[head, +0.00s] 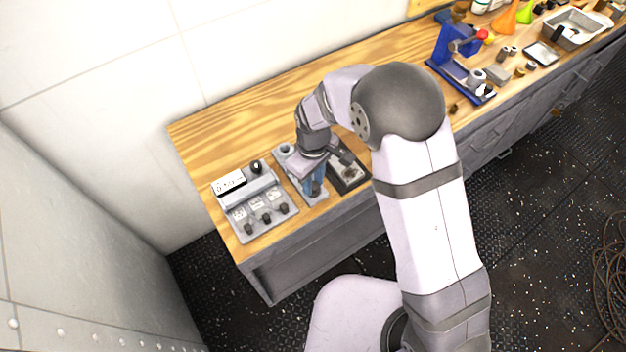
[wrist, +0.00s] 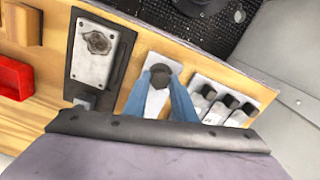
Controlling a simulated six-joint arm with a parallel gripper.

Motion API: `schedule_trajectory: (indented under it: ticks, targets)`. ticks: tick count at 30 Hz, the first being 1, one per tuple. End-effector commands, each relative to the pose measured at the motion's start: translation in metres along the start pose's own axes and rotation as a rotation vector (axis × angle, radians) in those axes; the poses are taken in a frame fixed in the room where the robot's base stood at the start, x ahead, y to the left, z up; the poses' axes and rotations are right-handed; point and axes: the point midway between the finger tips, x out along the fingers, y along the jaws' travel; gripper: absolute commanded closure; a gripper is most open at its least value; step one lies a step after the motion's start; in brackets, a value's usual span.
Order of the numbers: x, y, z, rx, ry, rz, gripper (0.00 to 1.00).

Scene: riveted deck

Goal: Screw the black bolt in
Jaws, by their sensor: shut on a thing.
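The black bolt (wrist: 160,74) shows its dark head between the blue fingertips of my gripper (wrist: 161,84) in the wrist view. My gripper is shut on it. A pale grey plate (wrist: 152,61) lies below and around the bolt on the wooden bench. In the head view my gripper (head: 314,186) points down over the front part of this plate (head: 281,161), and the bolt cannot be made out there. The bolt's lower end and any hole under it are hidden, so I cannot tell how deep it sits.
A grey panel with black knobs (head: 262,212) stands close on the left, with a display box (head: 230,182) behind it. A dark tray with a metal plate (wrist: 95,48) lies close on the other side. A blue stand (head: 450,45) and loose parts are farther right. Bare wood lies behind.

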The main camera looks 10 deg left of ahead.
Motion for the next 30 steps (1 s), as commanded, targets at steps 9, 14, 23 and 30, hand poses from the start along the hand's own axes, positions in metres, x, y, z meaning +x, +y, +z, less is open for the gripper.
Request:
schedule_trajectory:
  ticks: [9,14,23,30]
  targets:
    - [-0.0002,0.0,-0.0003,0.09,0.0,0.0,0.98]
    - [-0.0001,0.0001,-0.0004,0.198,0.0,0.0,0.98]
    - [-0.0005,0.0005,-0.0007,0.471,0.001,0.0,0.98]
    - [-0.0011,0.0008,-0.0009,0.699,0.003,0.0,0.98]
